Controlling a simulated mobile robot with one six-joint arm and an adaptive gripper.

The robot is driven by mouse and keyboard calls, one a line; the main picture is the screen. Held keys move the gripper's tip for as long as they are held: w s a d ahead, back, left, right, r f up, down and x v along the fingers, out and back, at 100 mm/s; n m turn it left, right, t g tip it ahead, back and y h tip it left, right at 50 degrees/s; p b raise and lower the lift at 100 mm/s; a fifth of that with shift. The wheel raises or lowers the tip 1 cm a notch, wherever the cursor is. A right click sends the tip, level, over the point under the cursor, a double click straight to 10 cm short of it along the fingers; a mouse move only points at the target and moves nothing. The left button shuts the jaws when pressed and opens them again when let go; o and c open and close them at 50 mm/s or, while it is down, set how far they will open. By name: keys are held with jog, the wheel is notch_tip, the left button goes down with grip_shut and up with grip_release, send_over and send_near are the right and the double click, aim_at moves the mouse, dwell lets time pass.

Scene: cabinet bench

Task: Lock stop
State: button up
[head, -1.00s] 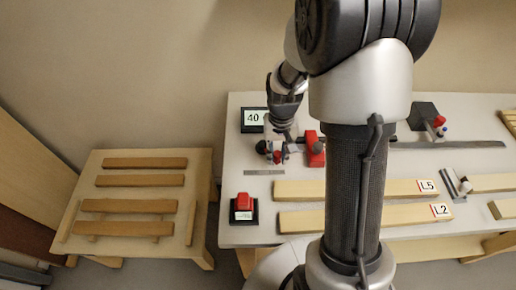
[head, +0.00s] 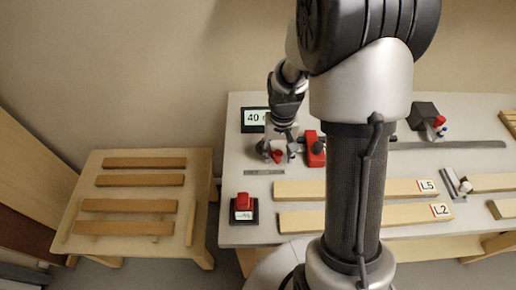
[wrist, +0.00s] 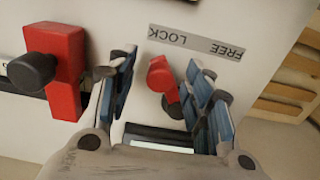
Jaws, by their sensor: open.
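A small red lever (wrist: 163,78) on a dark pivot shows in the wrist view, beside a grey label strip (wrist: 196,42) reading LOCK and FREE, upside down there. One end of the lever lies close to the word LOCK. My gripper (wrist: 163,73) is open, its blue-padded fingers on either side of the lever with visible gaps. In the head view my gripper (head: 279,149) is low over the bench, partly covering the lever (head: 277,156). The red stop block (wrist: 57,70) with a black knob stands to the left in the wrist view and right of my gripper in the head view (head: 315,150).
A display reading 40 (head: 253,119) stands behind my gripper. A red button box (head: 244,208) is at the front left of the bench. Boards marked L5 (head: 350,188) and L2 (head: 360,216) lie to the right. A slatted rack (head: 140,200) stands to the left.

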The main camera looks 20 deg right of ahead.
jog(key=shift+r, duration=0.15)
notch_tip(320, 180, up, 9)
jog(key=p, duration=0.7)
dwell(0.4)
jog(key=s+a+r+n+t, duration=0.1)
jog(key=s+a+r, duration=0.1)
jog(key=s+r, duration=0.35)
jog(key=s+a+r+n+t, duration=0.1)
jog(key=s+a+r, duration=0.15)
jog(key=r, duration=0.65)
jog(key=s+a+r+n+t+b, duration=0.1)
jog(key=s+a+r+t, duration=0.1)
jog(key=s, duration=0.9)
notch_tip(320, 180, up, 2)
jog(key=shift+a+r+n+t, duration=0.1)
jog(key=shift+a+n+t, duration=0.2)
jog(key=shift+a, duration=0.45)
jog(key=shift+w, duration=0.1)
jog(key=shift+c, duration=0.6)
